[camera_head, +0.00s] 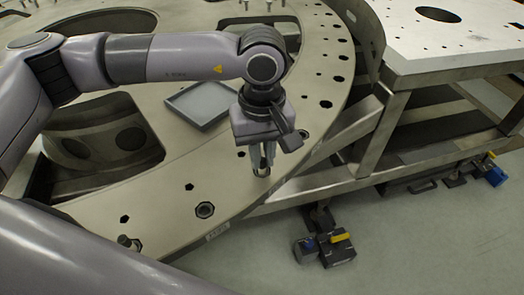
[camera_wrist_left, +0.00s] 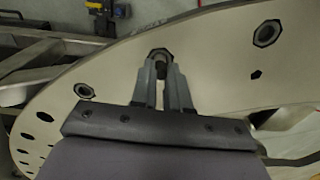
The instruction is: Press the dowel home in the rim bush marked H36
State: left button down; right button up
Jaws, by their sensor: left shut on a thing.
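My left gripper (camera_head: 262,168) points down at the rim of the large pale turret plate (camera_head: 165,205). Its fingers are shut on the dowel, which is mostly hidden between them. In the left wrist view the two fingertips (camera_wrist_left: 162,72) meet at a dark-ringed rim bush (camera_wrist_left: 161,53). The dowel's tip is at or just over this bush; I cannot tell how deep it sits. The same bush (camera_head: 261,172) shows under the fingers in the head view. A small label (camera_head: 217,231) is on the plate's edge, too small to read. My right gripper is not in view.
A grey square tray (camera_head: 200,104) lies on the plate behind the gripper. Other bushes (camera_head: 205,210) and dark holes line the rim. Bolts stand at the upper edge and a bolt (camera_head: 125,241) stands at lower left. A metal frame table (camera_head: 450,40) is at right.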

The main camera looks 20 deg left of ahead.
pick_arm(q)
jog(key=shift+f+b, duration=0.5)
jog(key=shift+f, duration=0.05)
dwell(0.6)
jog(key=c, duration=1.2)
grip_release()
jog(key=shift+r, duration=0.1)
jog(key=shift+r+p, duration=1.7)
jog(key=shift+r, duration=1.8)
